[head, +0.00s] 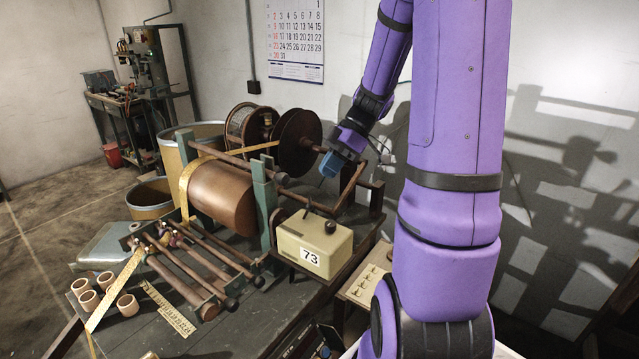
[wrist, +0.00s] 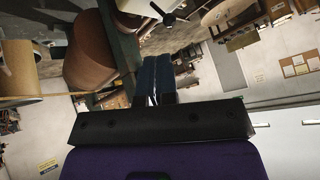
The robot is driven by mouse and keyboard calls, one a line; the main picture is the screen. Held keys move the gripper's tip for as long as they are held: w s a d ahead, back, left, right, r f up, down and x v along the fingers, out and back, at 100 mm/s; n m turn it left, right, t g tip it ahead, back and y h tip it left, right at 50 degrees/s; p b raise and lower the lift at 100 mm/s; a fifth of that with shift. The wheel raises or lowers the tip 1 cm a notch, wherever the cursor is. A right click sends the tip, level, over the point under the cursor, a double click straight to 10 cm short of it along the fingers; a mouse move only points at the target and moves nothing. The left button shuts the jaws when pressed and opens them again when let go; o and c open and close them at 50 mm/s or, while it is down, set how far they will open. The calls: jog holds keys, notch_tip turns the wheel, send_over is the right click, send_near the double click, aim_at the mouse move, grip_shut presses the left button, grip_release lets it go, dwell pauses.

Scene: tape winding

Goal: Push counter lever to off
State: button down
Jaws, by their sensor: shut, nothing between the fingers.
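The counter is a cream box (head: 312,247) with the number 73 on its front, at the right end of the winding machine. A dark round knob (head: 330,227) sits on its top, and a thin dark rod stands near its left rear edge; I cannot tell which is the lever or its setting. My gripper (head: 331,164) has blue fingers, shut and empty, above and behind the counter, near the machine's dark flanged spool (head: 297,142), and apart from the knob. The wrist view shows the shut fingers (wrist: 155,62) and part of a cream body with a dark knob (wrist: 169,19) at the top.
A large brown drum (head: 222,198) and green posts stand left of the counter. A panel with small hooks (head: 368,282) is right of the counter.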

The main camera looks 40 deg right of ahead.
jog(key=shift+v, duration=2.65)
jog(key=s+a+r+m+t+h, duration=0.2)
jog(key=s+a+r+m+h, duration=0.2)
jog(key=a, duration=0.6)
jog(key=s+a+r+m+t+h, duration=0.1)
jog(key=s+a+r+m+h, duration=0.2)
jog(key=s+a+r+m, duration=0.2)
jog(key=s+a+m, duration=0.2)
jog(key=s+a, duration=0.2)
jog(key=a, duration=0.1)
jog(key=shift+s+a+r+m+t+h, duration=0.4)
